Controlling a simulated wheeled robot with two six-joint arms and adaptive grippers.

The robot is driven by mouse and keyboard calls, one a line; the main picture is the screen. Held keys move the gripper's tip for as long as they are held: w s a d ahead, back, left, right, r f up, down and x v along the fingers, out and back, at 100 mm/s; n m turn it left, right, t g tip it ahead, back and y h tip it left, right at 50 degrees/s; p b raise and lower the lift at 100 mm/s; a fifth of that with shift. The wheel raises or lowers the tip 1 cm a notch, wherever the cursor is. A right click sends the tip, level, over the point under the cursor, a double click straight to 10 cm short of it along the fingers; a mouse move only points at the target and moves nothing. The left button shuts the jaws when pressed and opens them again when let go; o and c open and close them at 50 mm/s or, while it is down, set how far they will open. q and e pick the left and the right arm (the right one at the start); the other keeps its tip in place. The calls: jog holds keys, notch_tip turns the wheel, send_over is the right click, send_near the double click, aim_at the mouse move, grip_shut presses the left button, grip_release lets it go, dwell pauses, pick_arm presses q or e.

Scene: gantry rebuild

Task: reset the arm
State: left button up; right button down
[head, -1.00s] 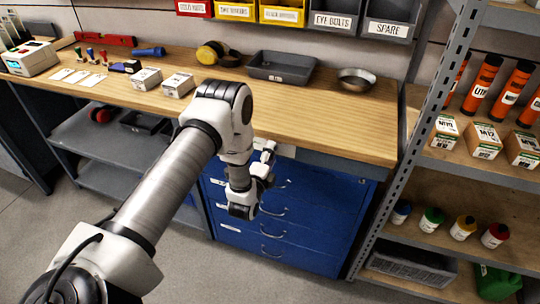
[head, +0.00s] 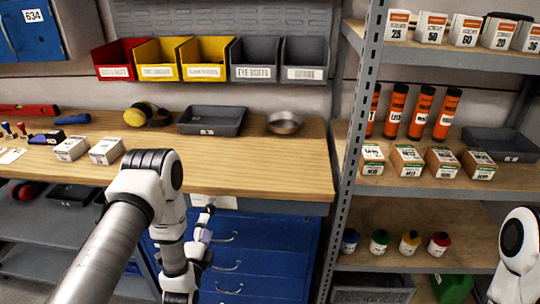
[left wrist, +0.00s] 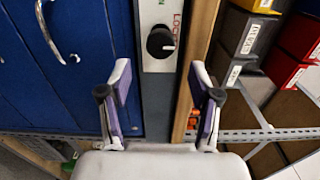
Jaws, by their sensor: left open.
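My left gripper (head: 204,226) hangs in front of the workbench's blue drawers (head: 230,258), below the wooden top. In the left wrist view the two fingers of my left gripper (left wrist: 161,80) are spread apart with nothing between them. A black knob (left wrist: 160,42) on a grey panel shows beyond the fingertips. My right gripper is not in view; a white part of my right arm shows at the right edge of the head view.
The workbench top (head: 250,165) holds a grey tray (head: 212,121), a metal bowl (head: 284,122) and white boxes. A metal shelf rack (head: 352,170) with orange bottles and small boxes stands to the right. Bins (head: 255,58) hang above the bench.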

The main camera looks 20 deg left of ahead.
pick_arm(q)
jog(key=s+d+f+n+g+h, duration=0.4)
jog(key=s+d+f+g, duration=0.6)
jog(key=s, duration=0.3)
jog(key=s+d+f+n+g, duration=0.1)
jog(key=s+f+n+g, duration=0.1)
jog(key=s+n+g, duration=0.2)
jog(key=s+d+f+n+g, duration=0.1)
jog(key=s+n+g, duration=0.2)
jog(key=s+n, duration=0.4)
jog(key=s, duration=0.6)
jog(key=shift+s+f+n+g, duration=0.3)
jog(key=shift+f+n+g, duration=0.1)
